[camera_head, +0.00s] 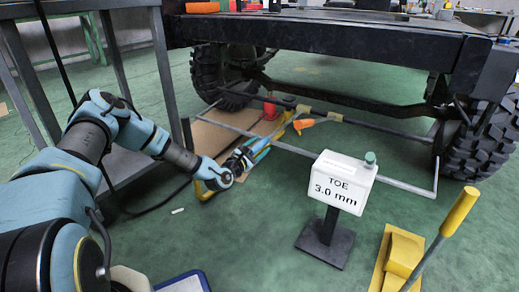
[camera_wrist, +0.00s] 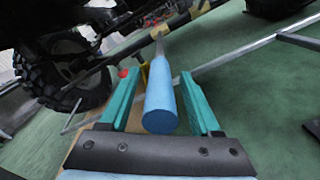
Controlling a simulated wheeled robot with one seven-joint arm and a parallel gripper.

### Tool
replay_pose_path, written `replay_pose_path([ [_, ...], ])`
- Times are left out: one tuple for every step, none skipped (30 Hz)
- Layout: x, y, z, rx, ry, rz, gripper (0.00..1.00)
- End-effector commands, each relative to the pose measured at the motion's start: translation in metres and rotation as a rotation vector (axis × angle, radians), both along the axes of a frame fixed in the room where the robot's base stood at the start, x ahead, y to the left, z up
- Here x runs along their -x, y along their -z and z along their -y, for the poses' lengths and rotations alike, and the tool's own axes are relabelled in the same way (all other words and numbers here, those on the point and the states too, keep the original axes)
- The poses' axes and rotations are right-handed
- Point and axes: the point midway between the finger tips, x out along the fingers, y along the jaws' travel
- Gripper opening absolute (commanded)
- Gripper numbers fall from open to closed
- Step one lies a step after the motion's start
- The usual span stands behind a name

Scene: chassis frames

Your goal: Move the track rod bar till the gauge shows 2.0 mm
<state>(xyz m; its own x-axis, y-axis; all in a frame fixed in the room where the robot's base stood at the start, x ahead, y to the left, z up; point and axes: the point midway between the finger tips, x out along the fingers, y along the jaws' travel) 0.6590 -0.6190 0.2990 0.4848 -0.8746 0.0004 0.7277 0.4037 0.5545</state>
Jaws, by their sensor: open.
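The gauge box (camera_head: 343,183) stands on a dark post in the head view and reads "TOE 3.0 mm". The track rod bar has a blue grip (camera_wrist: 160,100) and a thin metal shaft that runs up to a dark rod (camera_wrist: 180,22) under the chassis. The blue grip also shows in the head view (camera_head: 262,146), partly hidden by my gripper (camera_head: 246,158). In the wrist view, my gripper (camera_wrist: 158,78) is open, with one teal finger on each side of the grip. Gaps show between grip and fingers, so it looks unheld.
A chassis beam (camera_head: 330,38) and a tyre (camera_head: 482,140) stand over the work area. A grey measuring frame (camera_head: 395,184) lies low around it. An orange part (camera_head: 304,125) is near the bar.

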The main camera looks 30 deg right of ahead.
Motion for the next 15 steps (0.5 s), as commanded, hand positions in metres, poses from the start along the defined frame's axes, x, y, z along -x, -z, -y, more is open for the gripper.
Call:
replay_pose_path([
  [-0.0009,0.0000,0.0012,0.000,-0.001,0.000,0.64],
  [-0.0012,-0.0002,0.0015,0.000,-0.001,0.000,0.64],
  [-0.0013,-0.0004,0.0017,0.000,-0.001,0.000,0.64],
  [-0.0014,-0.0005,0.0016,0.000,-0.001,0.000,0.64],
  [-0.0013,-0.0006,0.0017,0.000,-0.001,0.000,0.64],
  [-0.0013,-0.0006,0.0016,0.000,-0.001,0.000,0.64],
  [-0.0013,-0.0006,0.0016,0.000,-0.001,0.000,0.64],
  [-0.0012,-0.0006,0.0015,0.000,-0.001,0.000,0.64],
  [-0.0012,-0.0004,0.0015,0.000,-0.001,0.000,0.61],
  [-0.0011,-0.0004,0.0014,0.000,0.000,0.000,0.57],
  [-0.0011,-0.0004,0.0014,0.000,0.000,0.001,0.54],
  [-0.0011,-0.0004,0.0015,0.000,0.000,0.001,0.50],
  [-0.0011,-0.0003,0.0014,0.000,0.000,0.001,0.46],
  [-0.0011,-0.0003,0.0014,0.000,0.000,0.001,0.43],
  [-0.0010,-0.0003,0.0014,0.000,0.000,0.001,0.38],
])
